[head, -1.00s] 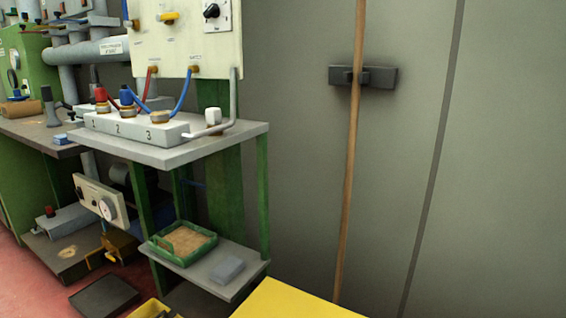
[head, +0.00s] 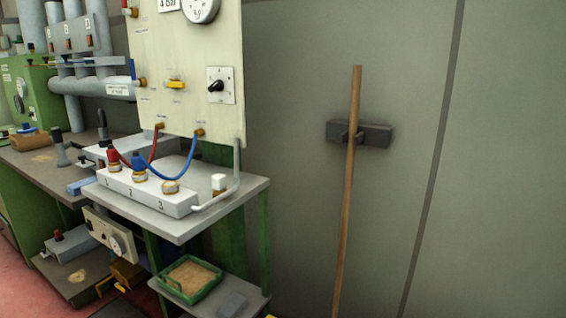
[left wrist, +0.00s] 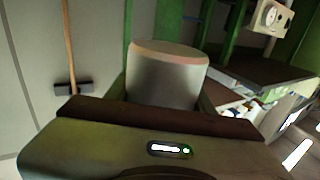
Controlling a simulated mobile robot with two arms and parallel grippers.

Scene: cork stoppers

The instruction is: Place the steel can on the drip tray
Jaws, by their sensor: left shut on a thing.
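The steel can (left wrist: 166,75), a plain grey cylinder with a pinkish rim, stands out beyond my left gripper (left wrist: 163,98) in the left wrist view. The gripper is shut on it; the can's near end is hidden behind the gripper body. Neither gripper shows in the head view. I cannot make out a drip tray for certain. A green-rimmed tray (head: 164,283) with tan contents sits on the lower shelf of the bench in the head view.
The bench's upper shelf (head: 245,192) carries a white block (head: 150,191) with numbered positions and red and blue hoses. A wooden pole (head: 350,180) stands against the grey wall. A darker workbench (head: 45,165) stands at left.

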